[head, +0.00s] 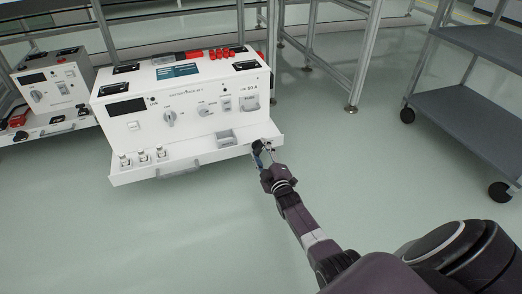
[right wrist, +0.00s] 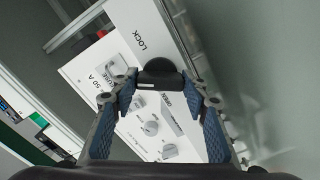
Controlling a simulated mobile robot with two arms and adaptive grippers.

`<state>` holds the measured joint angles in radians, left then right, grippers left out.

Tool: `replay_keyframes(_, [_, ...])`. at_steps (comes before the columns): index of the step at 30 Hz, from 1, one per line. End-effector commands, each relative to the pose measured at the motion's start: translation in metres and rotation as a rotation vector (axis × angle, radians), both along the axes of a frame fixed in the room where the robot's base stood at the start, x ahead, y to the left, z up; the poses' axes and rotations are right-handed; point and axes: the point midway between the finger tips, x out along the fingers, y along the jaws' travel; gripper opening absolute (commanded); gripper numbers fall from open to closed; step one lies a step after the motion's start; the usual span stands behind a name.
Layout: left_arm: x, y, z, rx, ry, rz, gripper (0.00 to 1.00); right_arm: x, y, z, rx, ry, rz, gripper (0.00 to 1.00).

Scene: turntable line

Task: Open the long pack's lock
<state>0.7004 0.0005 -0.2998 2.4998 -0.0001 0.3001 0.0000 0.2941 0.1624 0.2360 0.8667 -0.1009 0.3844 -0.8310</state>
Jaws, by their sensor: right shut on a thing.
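The long pack (head: 185,95) is a wide white unit with a dark display, dials and a "50 A" fuse on its front, on a white tray (head: 225,148) with a front handle. My right gripper (head: 263,147) is at the tray's right end. In the right wrist view, a black lock knob (right wrist: 160,73) stands beside the word "LOCK" on a white strip (right wrist: 143,38). My right gripper (right wrist: 170,95) has its blue-padded fingers on either side of the knob, shut on it. The knob's turn angle is hard to tell. My left gripper is not in view.
A smaller white unit (head: 52,84) stands on another tray at the left. Small metal-capped parts (head: 143,157) sit on the long pack's tray at the left. A grey shelf cart (head: 470,100) stands at the right. The green floor between is clear.

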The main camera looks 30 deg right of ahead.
Motion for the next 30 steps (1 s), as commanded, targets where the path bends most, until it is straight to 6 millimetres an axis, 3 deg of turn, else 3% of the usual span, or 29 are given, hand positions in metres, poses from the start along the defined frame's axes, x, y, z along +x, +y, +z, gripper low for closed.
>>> replay_keyframes(15, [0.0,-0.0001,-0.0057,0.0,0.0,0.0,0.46,-0.0002,0.001,-0.0018,-0.412,0.1,0.001,0.17])
replay_keyframes(30, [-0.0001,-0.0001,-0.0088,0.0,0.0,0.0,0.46,-0.0003,0.0013,-0.0016,-0.561,0.137,0.002,0.17])
